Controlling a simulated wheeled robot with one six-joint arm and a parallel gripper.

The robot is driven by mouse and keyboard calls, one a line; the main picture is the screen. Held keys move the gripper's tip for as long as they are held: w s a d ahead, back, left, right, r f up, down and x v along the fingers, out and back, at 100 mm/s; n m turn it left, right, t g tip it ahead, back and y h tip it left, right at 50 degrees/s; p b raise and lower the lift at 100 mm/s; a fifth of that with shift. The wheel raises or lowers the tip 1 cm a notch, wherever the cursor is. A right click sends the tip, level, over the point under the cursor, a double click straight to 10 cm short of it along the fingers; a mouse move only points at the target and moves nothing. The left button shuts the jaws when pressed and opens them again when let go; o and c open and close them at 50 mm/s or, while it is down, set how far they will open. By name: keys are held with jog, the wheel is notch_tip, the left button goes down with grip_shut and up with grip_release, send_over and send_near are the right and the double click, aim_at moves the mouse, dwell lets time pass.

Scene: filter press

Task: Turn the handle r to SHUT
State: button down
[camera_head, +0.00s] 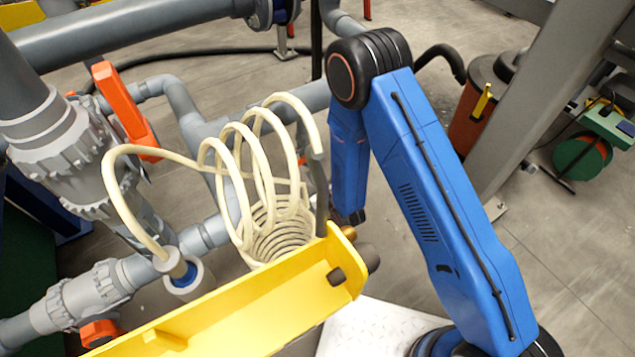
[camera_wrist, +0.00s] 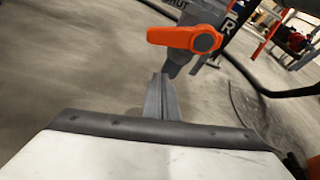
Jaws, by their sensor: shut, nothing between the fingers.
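In the wrist view an orange lever handle (camera_wrist: 185,39) with a round hub at its right end lies roughly level across the picture. A grey valve stem or body shows below its hub. A dark plate with a letter R stands just right of it, and lettering that appears to read SHUT is at the top edge. My gripper (camera_wrist: 161,80) is shut and empty, its fingertips below the handle in the picture with a visible gap. In the head view my gripper cannot be made out.
In the head view a large orange handle (camera_head: 124,108) stands on grey pipework at left, and a smaller orange handle (camera_head: 100,333) sits low left. A cream coiled hose (camera_head: 238,150) and a yellow beam (camera_head: 250,311) lie near my arm. A grey post (camera_head: 545,85) stands at right.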

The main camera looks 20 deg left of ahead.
aim_at(308, 157)
jog(key=shift+w+a+r, duration=0.1)
jog(key=shift+a+r, duration=0.35)
jog(key=shift+r, duration=0.4)
jog(key=shift+w+a+r, duration=0.1)
jog(key=shift+a+r, duration=0.3)
jog(key=shift+r, duration=0.45)
